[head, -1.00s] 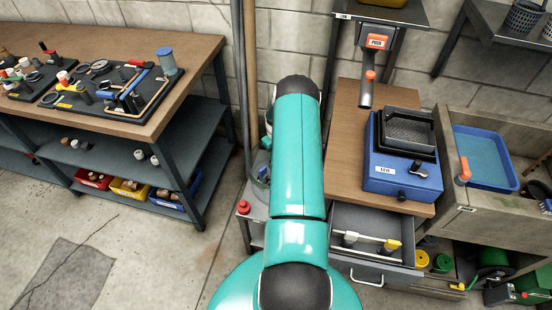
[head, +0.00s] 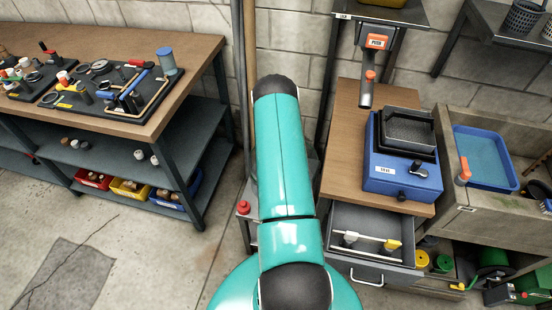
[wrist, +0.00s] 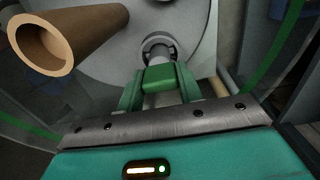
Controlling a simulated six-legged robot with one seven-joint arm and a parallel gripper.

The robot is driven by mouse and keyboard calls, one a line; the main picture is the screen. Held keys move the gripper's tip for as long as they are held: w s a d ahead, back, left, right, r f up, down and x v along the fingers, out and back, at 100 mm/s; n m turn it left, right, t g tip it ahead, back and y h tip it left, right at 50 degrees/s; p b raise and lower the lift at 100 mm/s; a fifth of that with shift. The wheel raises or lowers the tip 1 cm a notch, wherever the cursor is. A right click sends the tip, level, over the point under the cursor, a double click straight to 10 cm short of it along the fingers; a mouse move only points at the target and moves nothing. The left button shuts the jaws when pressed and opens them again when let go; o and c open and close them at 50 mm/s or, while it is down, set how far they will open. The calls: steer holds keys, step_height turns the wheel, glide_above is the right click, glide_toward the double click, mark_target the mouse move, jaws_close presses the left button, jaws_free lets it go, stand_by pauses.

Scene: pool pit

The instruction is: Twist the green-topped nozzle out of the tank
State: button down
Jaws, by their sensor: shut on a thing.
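In the wrist view the green top of the nozzle (wrist: 159,78) sits between the two green fingers of my gripper (wrist: 158,84), which is shut on it. Just beyond it is a dark round ring with a grey stem, in front of a pale grey disc-like surface (wrist: 105,72). I cannot tell whether the nozzle is still seated in the tank. Curved clear walls with green edges, probably the tank's (wrist: 272,55), show at the sides. In the head view my arm hides the gripper, the nozzle and the tank.
A brown hollow tube (wrist: 75,35) lies close on the left in the wrist view. In the head view a wooden cabinet with a blue device (head: 400,178) and an open drawer (head: 372,240) stands right of my arm. A workbench (head: 185,65) is at left, with clear floor before it.

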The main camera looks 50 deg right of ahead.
steer(key=shift+r, duration=0.4)
steer(key=shift+r, duration=0.35)
steer(key=shift+r, duration=0.35)
steer(key=shift+r, duration=0.3)
steer(key=shift+r, duration=0.35)
steer(key=shift+r, duration=0.8)
step_height(320, 180, up, 13)
stand_by(0.9)
